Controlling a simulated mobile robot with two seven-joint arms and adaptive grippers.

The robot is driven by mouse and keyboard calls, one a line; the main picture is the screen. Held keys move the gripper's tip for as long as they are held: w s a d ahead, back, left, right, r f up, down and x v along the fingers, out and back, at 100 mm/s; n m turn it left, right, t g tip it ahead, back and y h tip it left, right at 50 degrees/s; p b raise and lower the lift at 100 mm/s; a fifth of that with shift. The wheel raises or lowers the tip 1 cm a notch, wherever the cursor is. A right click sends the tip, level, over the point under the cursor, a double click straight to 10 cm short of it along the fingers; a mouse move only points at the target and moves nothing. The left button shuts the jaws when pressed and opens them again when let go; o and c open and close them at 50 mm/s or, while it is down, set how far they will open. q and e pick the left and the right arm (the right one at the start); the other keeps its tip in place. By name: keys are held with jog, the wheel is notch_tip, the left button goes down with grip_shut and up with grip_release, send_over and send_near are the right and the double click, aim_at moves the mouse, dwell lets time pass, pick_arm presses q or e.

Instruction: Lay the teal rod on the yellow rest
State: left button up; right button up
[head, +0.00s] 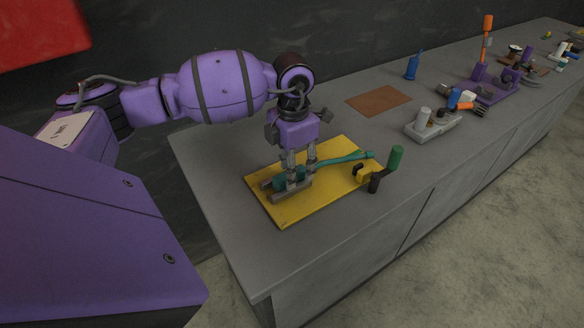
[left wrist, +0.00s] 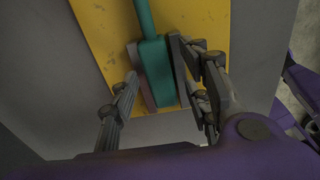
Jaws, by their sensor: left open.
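The teal rod (head: 344,160) has a thin shaft with a knob at its far end and a thick block at its near end. The block lies between two grey bars on a yellow board (head: 278,212). A small yellow fork-shaped piece (head: 362,177), apparently the yellow rest, stands at the board's right edge, below the shaft's far end in the picture. My left gripper (head: 300,175) points down over the block, fingers apart. In the left wrist view the fingers (left wrist: 167,75) are either side of the block (left wrist: 157,72); contact cannot be told. My right gripper is out of view.
A green-handled black piece (head: 394,160) stands beside the yellow fork. A brown mat (head: 378,100), a blue bottle-like object (head: 412,68) and a grey fixture (head: 431,127) lie farther along the grey counter. The counter in front of the board is clear.

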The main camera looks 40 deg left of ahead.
pick_arm(q)
notch_tip(320, 180, up, 12)
jog(key=shift+r+b, duration=0.25)
jog(key=shift+b, duration=0.1)
dwell(0.5)
